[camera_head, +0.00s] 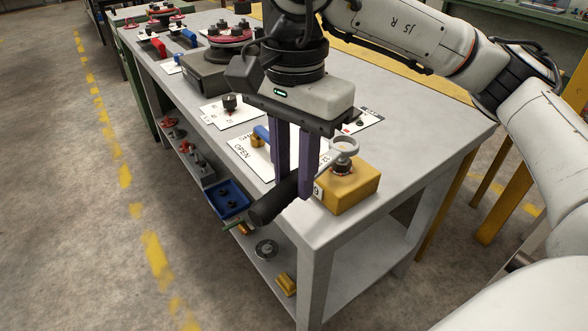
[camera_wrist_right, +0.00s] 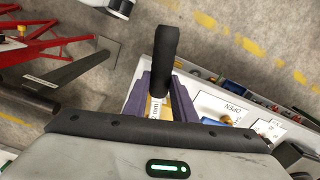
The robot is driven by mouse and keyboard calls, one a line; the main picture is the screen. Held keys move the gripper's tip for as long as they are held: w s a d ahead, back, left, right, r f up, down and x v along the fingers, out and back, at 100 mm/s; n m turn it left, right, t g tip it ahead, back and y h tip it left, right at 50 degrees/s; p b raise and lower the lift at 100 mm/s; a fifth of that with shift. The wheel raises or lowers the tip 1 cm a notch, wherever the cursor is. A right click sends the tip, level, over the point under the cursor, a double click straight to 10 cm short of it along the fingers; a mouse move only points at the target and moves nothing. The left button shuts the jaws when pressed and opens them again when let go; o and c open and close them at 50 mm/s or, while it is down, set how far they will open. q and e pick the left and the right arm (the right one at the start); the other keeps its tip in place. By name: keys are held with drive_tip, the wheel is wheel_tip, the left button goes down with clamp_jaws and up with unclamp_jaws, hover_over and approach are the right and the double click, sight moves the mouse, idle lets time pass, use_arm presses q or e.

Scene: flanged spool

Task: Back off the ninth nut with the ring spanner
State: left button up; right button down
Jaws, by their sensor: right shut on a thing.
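My right gripper (camera_head: 292,188), with two purple fingers, is shut on the black handle of the ring spanner (camera_head: 270,207). In the right wrist view the handle (camera_wrist_right: 162,62) sticks out past the fingers (camera_wrist_right: 161,100). The spanner's grey ring end (camera_head: 345,146) is at the nut (camera_head: 343,168) on the yellow block (camera_head: 352,188). A label with a 9 is on the block's left face. I cannot tell whether the ring is seated around the nut or just above it. My left gripper is not in view.
The block stands at the grey bench's (camera_head: 420,150) near corner. Beside it lies a white card reading OPEN (camera_head: 243,152) with a blue-and-yellow piece. A dark block with a red flanged part (camera_head: 230,36) stands farther back. A blue tray (camera_head: 228,200) is on the lower shelf. The bench's right side is clear.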

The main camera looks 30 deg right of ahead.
drive_tip(key=shift+f+b, duration=1.75)
drive_tip(key=shift+f, duration=0.35)
drive_tip(key=shift+s+d+f+n+b, duration=0.1)
drive_tip(key=shift+s+d+n+b, duration=0.2)
drive_tip(key=shift+s+n, duration=0.2)
drive_tip(key=shift+s+d+n+b, duration=0.15)
drive_tip(key=shift+s+n+b, duration=0.15)
drive_tip(key=shift+s+n, duration=0.15)
drive_tip(key=shift+s+d+n, duration=0.15)
drive_tip(key=shift+s+n, duration=0.2)
drive_tip(key=shift+s, duration=0.05)
